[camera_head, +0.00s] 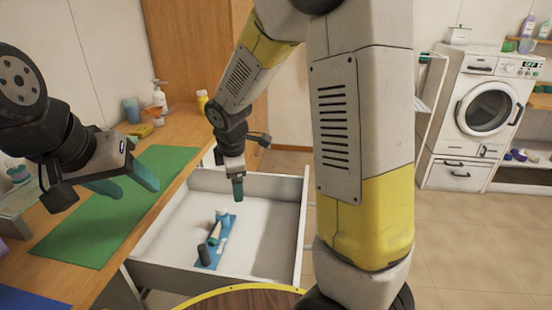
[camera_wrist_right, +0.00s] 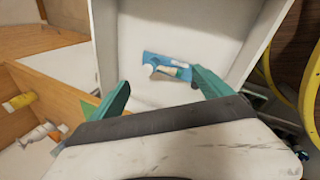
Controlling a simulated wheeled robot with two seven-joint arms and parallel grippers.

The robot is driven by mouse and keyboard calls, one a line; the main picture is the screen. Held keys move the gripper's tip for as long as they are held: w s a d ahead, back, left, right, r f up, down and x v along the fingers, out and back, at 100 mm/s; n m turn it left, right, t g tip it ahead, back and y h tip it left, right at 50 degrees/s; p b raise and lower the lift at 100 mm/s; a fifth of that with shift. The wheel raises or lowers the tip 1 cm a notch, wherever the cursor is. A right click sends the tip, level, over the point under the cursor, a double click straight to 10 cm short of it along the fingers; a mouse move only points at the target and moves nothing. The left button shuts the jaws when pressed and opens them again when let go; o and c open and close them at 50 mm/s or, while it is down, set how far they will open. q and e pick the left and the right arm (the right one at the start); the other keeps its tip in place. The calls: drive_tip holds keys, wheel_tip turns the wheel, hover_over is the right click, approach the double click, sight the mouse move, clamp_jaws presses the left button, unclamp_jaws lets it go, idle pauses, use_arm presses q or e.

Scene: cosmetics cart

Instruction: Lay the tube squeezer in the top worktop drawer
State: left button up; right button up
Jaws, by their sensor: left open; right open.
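The top worktop drawer (camera_head: 265,240) is pulled open, with a white floor and walls. On its floor lies a blue flat piece (camera_head: 226,228) with a tube on it and a dark cylinder at its near end, which looks like the tube squeezer. It also shows in the right wrist view (camera_wrist_right: 152,58), lying flat and apart from the walls. My right gripper (camera_head: 238,193) hangs above the drawer, beyond the blue piece. In the right wrist view its fingers (camera_wrist_right: 160,85) are spread and empty. My left gripper (camera_head: 136,188) is open and empty over the worktop.
The wooden worktop (camera_head: 180,128) carries a green mat (camera_head: 100,230), a pump bottle (camera_head: 160,98), a cup (camera_head: 131,110) and a yellow bottle (camera_head: 202,101) at the back. A round wooden top with a yellow rim (camera_head: 245,298) stands close before the drawer. A washing machine (camera_head: 488,105) stands far right.

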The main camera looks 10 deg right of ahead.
drive_tip(key=s+d+r+m+t+y, duration=0.1)
drive_tip(key=s+d+r+m, duration=0.3)
drive_tip(key=s+r+m, duration=0.3)
drive_tip(key=s+d+r+m+t+y, duration=0.1)
drive_tip(key=s+d+r+m, duration=0.4)
drive_tip(key=s, duration=0.8)
wheel_tip(320, 180, up, 3)
drive_tip(key=m, duration=0.5)
drive_tip(key=shift+d+r+m, duration=0.15)
drive_tip(key=shift+d+m, duration=0.15)
drive_tip(key=shift+m, duration=0.1)
